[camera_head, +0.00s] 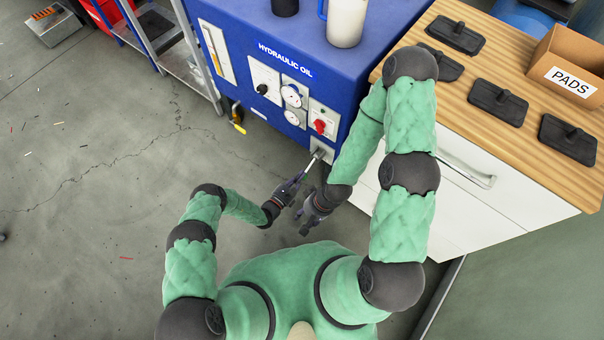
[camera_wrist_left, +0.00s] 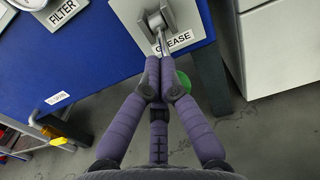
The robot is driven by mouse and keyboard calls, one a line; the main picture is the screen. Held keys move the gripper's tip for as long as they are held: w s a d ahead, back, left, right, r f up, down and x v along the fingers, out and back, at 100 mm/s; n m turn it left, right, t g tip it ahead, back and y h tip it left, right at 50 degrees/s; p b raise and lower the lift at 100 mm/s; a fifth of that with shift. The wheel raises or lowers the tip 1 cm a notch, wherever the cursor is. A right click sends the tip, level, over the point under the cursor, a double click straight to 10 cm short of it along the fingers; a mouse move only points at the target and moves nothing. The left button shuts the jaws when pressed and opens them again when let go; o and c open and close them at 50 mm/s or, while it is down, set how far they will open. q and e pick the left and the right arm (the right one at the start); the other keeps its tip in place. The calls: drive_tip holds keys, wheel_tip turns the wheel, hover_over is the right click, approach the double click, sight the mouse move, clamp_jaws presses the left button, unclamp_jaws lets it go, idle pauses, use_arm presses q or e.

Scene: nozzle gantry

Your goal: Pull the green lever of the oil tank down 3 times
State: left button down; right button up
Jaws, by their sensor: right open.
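The blue oil tank (camera_head: 235,30), marked HYDRAULIC OIL, stands at top centre in the head view. Its lever (camera_head: 313,163) has a silver shaft that slants down and out from a grey mount low on the front; the shaft (camera_wrist_left: 162,42) also shows in the left wrist view, above my fingers. Part of the round green end (camera_wrist_left: 183,82) shows beside and behind the fingers. My left gripper (camera_head: 294,181) is closed around the lever; its purple fingers (camera_wrist_left: 161,75) meet at the shaft and hide part of it. My right gripper (camera_head: 314,208) is open and empty, close beside the left one.
A GREASE label (camera_wrist_left: 173,42) sits by the lever mount. A red knob (camera_head: 320,126) and gauges are above it. A yellow-handled valve (camera_head: 238,118) hangs at the tank's left. A white cabinet (camera_head: 475,205) with a wooden top stands right.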

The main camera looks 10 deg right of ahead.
use_arm(q)
drive_tip(key=p+v, duration=0.1)
drive_tip(key=v, duration=0.7)
drive_tip(key=shift+s, duration=0.15)
idle(0.5)
drive_tip(key=shift+a, duration=0.1)
